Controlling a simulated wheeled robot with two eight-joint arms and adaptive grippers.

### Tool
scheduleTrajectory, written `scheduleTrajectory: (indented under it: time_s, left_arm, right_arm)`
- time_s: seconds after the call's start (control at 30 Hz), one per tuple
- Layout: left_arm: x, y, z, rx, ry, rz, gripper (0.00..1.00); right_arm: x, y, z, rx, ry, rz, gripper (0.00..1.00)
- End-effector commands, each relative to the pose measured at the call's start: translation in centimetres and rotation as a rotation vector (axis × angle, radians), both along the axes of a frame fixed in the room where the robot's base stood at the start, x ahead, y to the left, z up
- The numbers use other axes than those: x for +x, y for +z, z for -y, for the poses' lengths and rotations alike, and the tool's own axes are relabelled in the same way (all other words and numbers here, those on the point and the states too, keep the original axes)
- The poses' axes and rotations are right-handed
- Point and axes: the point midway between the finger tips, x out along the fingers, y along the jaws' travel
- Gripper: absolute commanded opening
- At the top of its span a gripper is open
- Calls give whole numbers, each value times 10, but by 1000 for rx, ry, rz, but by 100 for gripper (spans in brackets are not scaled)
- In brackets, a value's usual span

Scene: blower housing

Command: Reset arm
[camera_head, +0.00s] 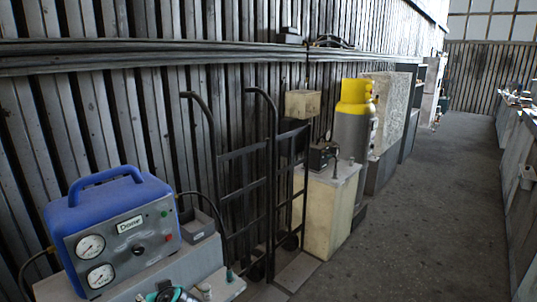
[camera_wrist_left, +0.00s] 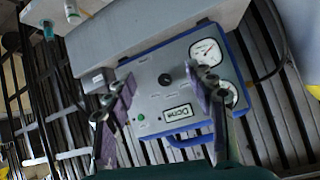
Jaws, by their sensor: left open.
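My left gripper (camera_wrist_left: 163,84) shows in the left wrist view with its two fingers spread apart. Nothing is held between them. Behind the fingers is the grey front panel of a blue-cased gauge unit (camera_wrist_left: 165,98), turned upside down in this view. I cannot tell the distance from the fingers to the panel. In the head view the same blue unit (camera_head: 115,225) stands at the lower left, with two round gauges, a knob and a carrying handle. I see neither gripper clearly in the head view. My right gripper is not in view.
A black hand truck (camera_head: 245,180) leans at the slatted wall. A cream cabinet (camera_head: 328,210) and a yellow-topped grey cylinder (camera_head: 353,125) stand farther along. A small grey box (camera_head: 196,226) sits beside the blue unit. The floor (camera_head: 420,215) in the aisle is clear, with a long bench (camera_head: 515,160) at right.

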Motion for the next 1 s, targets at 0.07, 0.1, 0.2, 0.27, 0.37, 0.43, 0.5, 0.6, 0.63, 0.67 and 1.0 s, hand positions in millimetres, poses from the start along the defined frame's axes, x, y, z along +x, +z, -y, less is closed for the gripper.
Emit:
scheduleTrajectory:
  time_s: [0.07, 0.1, 0.2, 0.27, 0.37, 0.43, 0.5, 0.6, 0.63, 0.67, 1.0]
  left_arm:
    - [-34, -1, 16, -46, -77, -72, 55]
    - [-49, -2, 25, -68, -121, -105, 55]
    - [-88, -8, 51, -123, -240, -175, 55]
    - [-110, -13, 67, -155, -314, -208, 55]
    - [-142, -20, 91, -198, -431, -244, 55]
    - [-159, -25, 106, -220, -501, -256, 55]
    - [-171, -28, 117, -237, -556, -262, 55]
    - [-182, -31, 128, -250, -605, -266, 55]
    - [-184, -32, 130, -252, -615, -266, 55]
    - [-185, -32, 131, -254, -621, -265, 55]
    - [-185, -32, 132, -255, -623, -265, 55]
  right_arm:
    - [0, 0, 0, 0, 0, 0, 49]
    - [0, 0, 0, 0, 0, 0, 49]
    - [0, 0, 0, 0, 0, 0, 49]
    - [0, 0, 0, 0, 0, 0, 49]
    - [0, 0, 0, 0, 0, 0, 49]
    - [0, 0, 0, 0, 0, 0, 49]
    - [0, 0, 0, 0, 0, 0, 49]
    - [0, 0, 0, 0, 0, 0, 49]
    - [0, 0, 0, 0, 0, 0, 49]
    - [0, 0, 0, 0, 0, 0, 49]
    - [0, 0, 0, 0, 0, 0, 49]
